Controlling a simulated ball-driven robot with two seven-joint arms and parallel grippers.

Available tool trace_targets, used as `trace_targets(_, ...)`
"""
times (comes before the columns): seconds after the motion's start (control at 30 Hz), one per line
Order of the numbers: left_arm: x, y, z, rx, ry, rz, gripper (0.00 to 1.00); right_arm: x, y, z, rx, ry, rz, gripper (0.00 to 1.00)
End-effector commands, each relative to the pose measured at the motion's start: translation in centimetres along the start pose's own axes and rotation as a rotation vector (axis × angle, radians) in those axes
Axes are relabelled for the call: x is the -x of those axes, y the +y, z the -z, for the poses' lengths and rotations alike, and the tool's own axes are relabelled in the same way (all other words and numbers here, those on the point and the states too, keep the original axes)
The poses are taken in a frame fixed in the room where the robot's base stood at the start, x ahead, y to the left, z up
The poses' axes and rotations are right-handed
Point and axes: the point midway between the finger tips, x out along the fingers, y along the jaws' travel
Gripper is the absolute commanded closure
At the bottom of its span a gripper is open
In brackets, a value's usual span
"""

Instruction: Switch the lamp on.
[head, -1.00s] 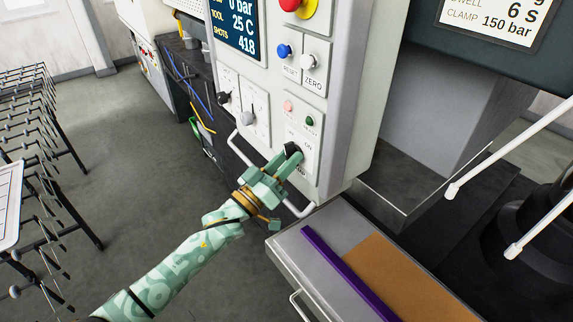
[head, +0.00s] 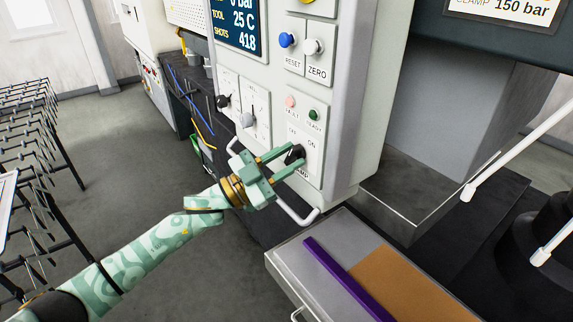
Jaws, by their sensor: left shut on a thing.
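A black rotary knob (head: 294,153) sits on the lower switch plate of the pale control panel (head: 347,110). OFF and ON are printed above it; the label below is mostly hidden. My left gripper (head: 296,158) reaches in from the lower left, with one green finger on each side of the knob, shut on it. The fingers cover part of the knob, so I cannot tell which mark it points to. My right gripper is not in view.
Above the plate are a pink light (head: 290,102), a green light (head: 314,115), a blue RESET button (head: 286,40) and a white ZERO button (head: 313,47). A white handle (head: 298,216) sticks out below. A bench with a purple strip (head: 345,280) stands at lower right.

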Motion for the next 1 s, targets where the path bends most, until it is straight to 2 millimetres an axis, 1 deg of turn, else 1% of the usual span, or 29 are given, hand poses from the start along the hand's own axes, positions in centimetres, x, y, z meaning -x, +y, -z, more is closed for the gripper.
trace_targets(0.23, -0.01, -0.06, 0.01, -0.063, 0.001, -0.026, 0.94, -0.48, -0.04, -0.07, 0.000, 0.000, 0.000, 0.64)
trace_targets(0.7, -0.04, -0.11, 0.09, -0.077, 0.001, -0.031, 0.94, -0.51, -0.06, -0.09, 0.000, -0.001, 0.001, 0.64)
trace_targets(0.73, -0.04, -0.10, 0.09, -0.077, 0.001, -0.031, 0.68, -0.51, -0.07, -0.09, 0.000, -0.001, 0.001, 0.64)
trace_targets(0.77, -0.04, -0.10, 0.09, -0.077, 0.001, -0.031, 0.66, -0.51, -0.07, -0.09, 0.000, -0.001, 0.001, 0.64)
trace_targets(1.0, 0.00, -0.07, 0.04, -0.076, 0.001, -0.031, 0.66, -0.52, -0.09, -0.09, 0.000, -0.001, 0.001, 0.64)
